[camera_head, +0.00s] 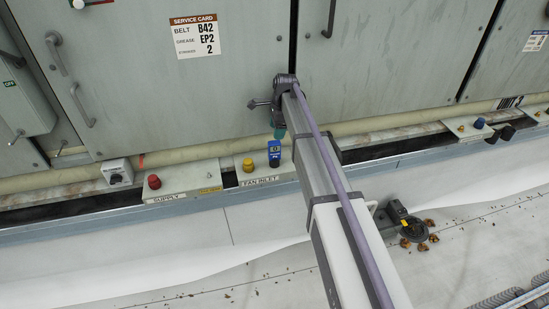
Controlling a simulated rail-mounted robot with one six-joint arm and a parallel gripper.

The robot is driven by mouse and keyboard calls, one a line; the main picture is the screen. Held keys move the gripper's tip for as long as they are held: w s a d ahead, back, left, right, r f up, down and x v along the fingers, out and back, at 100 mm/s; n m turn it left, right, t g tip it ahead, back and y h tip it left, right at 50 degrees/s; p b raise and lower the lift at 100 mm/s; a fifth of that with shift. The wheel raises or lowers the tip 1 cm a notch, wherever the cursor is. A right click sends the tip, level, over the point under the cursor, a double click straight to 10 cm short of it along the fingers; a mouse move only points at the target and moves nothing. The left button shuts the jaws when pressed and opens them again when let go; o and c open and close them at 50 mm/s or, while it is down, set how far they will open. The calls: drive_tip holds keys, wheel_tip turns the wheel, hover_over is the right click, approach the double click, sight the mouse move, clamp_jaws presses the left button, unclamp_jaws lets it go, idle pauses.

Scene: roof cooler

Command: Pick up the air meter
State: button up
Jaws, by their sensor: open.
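A yellow knob (248,165) stands close left of the device, and a red knob (154,182) on the SUPPLY box. Grey cabinet doors (380,55) rise close behind. A round dark object (413,229) lies on the pale roof among brown leaves, right of my arm.

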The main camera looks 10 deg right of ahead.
sight(275, 143)
drive_tip(key=f+b, duration=0.3)
drive_tip(key=a+f+b, duration=0.1)
drive_tip(key=f+b, duration=0.1)
drive_tip(key=f, duration=0.1)
drive_tip(key=f+b, duration=0.3)
drive_tip(key=f, duration=0.1)
drive_tip(key=shift+a+b, duration=0.2)
drive_tip(key=shift+b, duration=0.15)
drive_tip(key=shift+r, duration=0.15)
drive_tip(key=c, duration=1.1)
drive_tip(key=shift+c, duration=0.2)
drive_tip(key=shift+s+r+p, duration=0.2)
drive_tip(key=shift+r+p, duration=0.25)
drive_tip(key=shift+p, duration=0.2)
wheel_tip(275, 143, up, 7)
drive_tip(key=p, duration=0.6)
drive_tip(key=shift+f+p, duration=0.1)
drive_tip(key=shift+p, duration=0.25)
drive_tip(key=s+d, duration=0.1)
drive_tip(key=s, duration=1.8)
drive_tip(key=shift+s+f+b, duration=0.35)
